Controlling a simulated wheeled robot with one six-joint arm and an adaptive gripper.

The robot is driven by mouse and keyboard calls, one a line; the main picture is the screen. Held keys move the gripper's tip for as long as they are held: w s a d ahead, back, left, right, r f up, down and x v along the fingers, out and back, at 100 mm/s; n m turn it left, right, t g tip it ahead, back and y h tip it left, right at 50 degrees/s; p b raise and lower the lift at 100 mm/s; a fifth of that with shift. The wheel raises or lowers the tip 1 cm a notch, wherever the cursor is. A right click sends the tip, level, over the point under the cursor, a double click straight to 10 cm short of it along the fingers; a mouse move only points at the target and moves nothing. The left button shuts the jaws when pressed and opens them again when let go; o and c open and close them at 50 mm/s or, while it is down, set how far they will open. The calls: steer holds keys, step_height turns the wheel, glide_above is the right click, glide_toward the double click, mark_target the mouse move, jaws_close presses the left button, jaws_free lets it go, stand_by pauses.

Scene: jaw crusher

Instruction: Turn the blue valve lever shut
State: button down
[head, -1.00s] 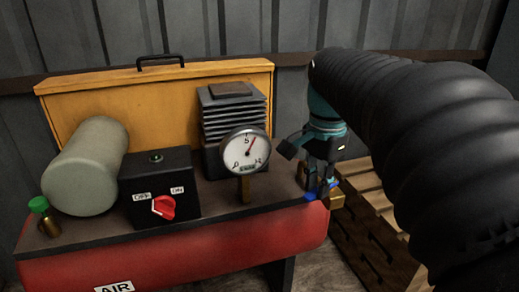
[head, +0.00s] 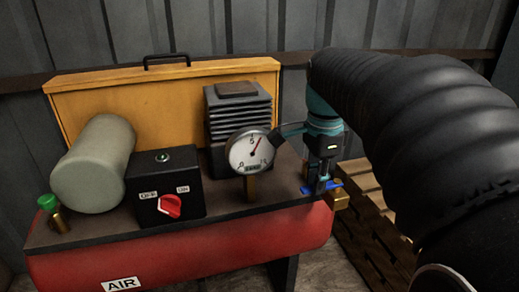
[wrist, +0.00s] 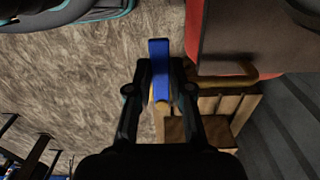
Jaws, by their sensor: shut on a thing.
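The blue valve lever (head: 331,187) sits on a brass valve (head: 341,200) at the right end of the red air tank. My gripper (head: 322,186) points down over it and is shut on the lever. In the wrist view the lever (wrist: 159,52) stands between the two fingers of my gripper (wrist: 162,78), its free end sticking out beyond them. Brass pipework (wrist: 225,82) runs from the valve to the red tank. The lever's pivot is partly hidden by my fingers.
The red tank (head: 190,250) carries a pressure gauge (head: 250,152), a black switch box (head: 150,205) with a red knob, and a finned block (head: 228,118). A wooden pallet stack (head: 365,235) stands right of the valve. A corrugated wall is behind.

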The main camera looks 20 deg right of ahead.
steer(key=c, duration=1)
jaws_free()
steer(key=shift+c, duration=0.2)
step_height(320, 180, up, 12)
steer(key=s+a+f+n+t, duration=0.2)
steer(key=s+a+f+n, duration=0.2)
steer(key=f+n, duration=0.5)
steer(key=s+a+f+n+t, duration=0.3)
steer(key=s+a+f+n, duration=0.2)
steer(key=a+f+n, duration=0.2)
step_height(320, 180, down, 4)
steer(key=n, duration=0.2)
steer(key=shift+a+n+t, duration=0.15)
steer(key=shift+n+t, duration=0.15)
